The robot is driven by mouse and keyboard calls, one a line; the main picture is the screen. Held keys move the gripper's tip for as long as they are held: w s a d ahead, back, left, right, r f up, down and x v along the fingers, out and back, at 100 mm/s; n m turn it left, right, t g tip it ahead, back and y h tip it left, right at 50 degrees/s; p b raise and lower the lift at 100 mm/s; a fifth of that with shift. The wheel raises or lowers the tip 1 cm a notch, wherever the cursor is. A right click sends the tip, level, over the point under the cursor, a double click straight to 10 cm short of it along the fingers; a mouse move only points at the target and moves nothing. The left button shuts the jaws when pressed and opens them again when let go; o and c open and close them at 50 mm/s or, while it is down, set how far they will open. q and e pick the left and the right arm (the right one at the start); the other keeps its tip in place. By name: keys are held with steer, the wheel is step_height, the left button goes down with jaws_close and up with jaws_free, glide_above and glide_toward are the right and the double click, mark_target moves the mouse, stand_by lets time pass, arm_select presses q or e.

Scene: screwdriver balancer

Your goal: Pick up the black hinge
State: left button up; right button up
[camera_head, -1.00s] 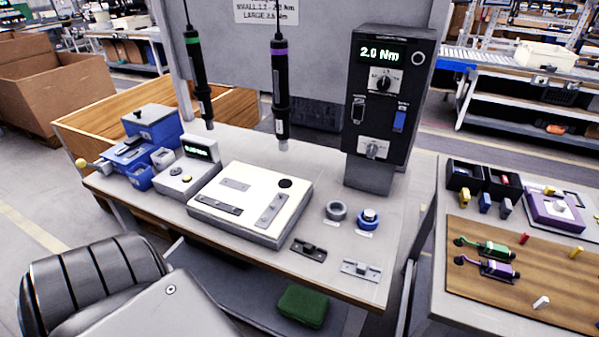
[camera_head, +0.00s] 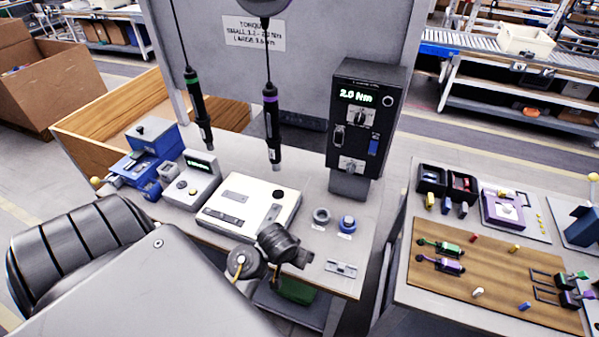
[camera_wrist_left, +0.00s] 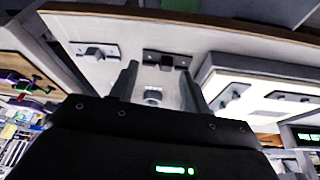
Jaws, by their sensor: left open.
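The black hinge (camera_wrist_left: 166,60) lies on the table near its edge, seen in the left wrist view just beyond my left gripper's fingertips. My left gripper (camera_wrist_left: 157,82) is open and empty, its two fingers apart and pointing toward the hinge. In the head view my left wrist and gripper (camera_head: 298,258) hang over the front of the table and hide the black hinge. A silver hinge (camera_head: 341,268) lies to the right of the gripper; it also shows in the left wrist view (camera_wrist_left: 95,50). My right gripper is not in view.
A cream fixture box (camera_head: 248,200) stands left of the gripper. A grey ring (camera_head: 321,215) and a blue-topped round part (camera_head: 347,223) sit behind it. Two hanging screwdrivers (camera_head: 272,125) and a black torque unit (camera_head: 362,125) stand further back. A second table is on the right.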

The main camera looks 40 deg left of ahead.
arm_select(q)
steer(key=shift+n, duration=0.5)
steer(key=w+a+f+b, duration=0.2)
steer(key=w, duration=0.1)
steer(key=shift+w+a, duration=0.15)
steer(key=shift+w, duration=0.05)
steer(key=shift+a+b+x, duration=0.2)
steer(key=shift+b+x, duration=0.9)
steer(key=shift+x, duration=1.7)
steer(key=shift+w+r, duration=0.1)
steer(key=shift+r, duration=0.1)
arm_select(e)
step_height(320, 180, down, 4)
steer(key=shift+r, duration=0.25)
arm_select(q)
steer(key=shift+d, duration=0.1)
steer(key=shift+c, duration=0.2)
steer(key=c, duration=0.7)
jaws_close()
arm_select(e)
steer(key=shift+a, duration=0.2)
